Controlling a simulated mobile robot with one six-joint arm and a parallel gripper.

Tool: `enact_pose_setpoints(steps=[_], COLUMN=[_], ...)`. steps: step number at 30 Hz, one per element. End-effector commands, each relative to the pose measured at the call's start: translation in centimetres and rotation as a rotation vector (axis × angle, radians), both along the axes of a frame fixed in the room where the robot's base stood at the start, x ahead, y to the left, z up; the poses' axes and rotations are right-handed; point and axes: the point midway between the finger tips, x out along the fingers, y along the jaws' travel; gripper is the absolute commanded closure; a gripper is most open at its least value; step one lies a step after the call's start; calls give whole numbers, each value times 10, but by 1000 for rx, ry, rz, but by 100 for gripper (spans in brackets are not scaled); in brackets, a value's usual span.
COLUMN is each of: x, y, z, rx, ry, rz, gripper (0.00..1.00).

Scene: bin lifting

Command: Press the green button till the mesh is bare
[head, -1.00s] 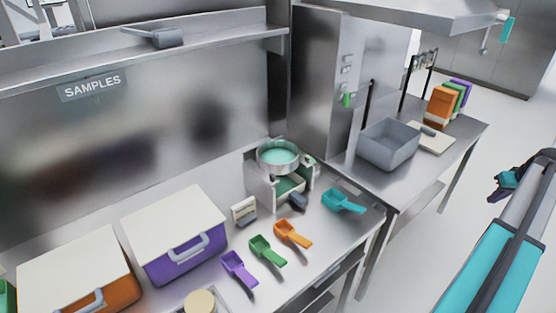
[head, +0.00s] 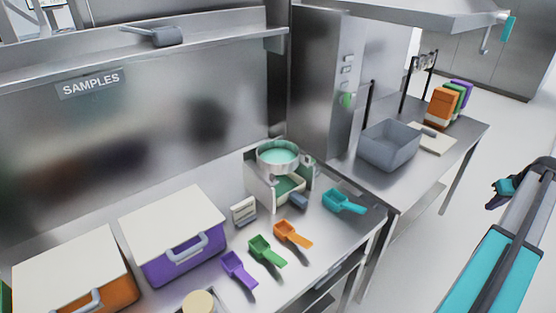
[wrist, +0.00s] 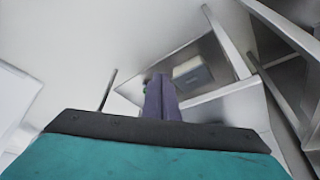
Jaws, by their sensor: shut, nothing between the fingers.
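The sieve (head: 278,157) is a round metal ring on a pale stand (head: 262,186), at the back of the bench in the head view. A teal-green layer covers its mesh. A pale tray (head: 289,188) with green inside sits below it. A small green part (head: 308,162) shows at the stand's right side; I cannot tell whether it is the button. My gripper (head: 499,194) is at the far right, over the floor and well apart from the sieve. In the wrist view its fingers (wrist: 161,98) are shut and empty.
Purple (head: 238,269), green (head: 266,250), orange (head: 292,234) and teal (head: 343,201) scoops lie in front of the stand. Purple (head: 178,256) and orange (head: 104,287) lidded bins are left. A grey bin (head: 389,148) stands on the right bench. Open floor lies around my arm.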

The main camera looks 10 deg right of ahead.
Motion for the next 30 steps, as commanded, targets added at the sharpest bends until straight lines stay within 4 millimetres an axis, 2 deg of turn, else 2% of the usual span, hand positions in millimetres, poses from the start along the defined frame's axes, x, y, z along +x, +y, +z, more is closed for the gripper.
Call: enact_pose_setpoints(steps=[16, 30], x=[0, 0], y=[0, 0], z=[-3, 20], rx=[0, -1], ry=[0, -1], rz=[0, 0], gripper=[100, 100])
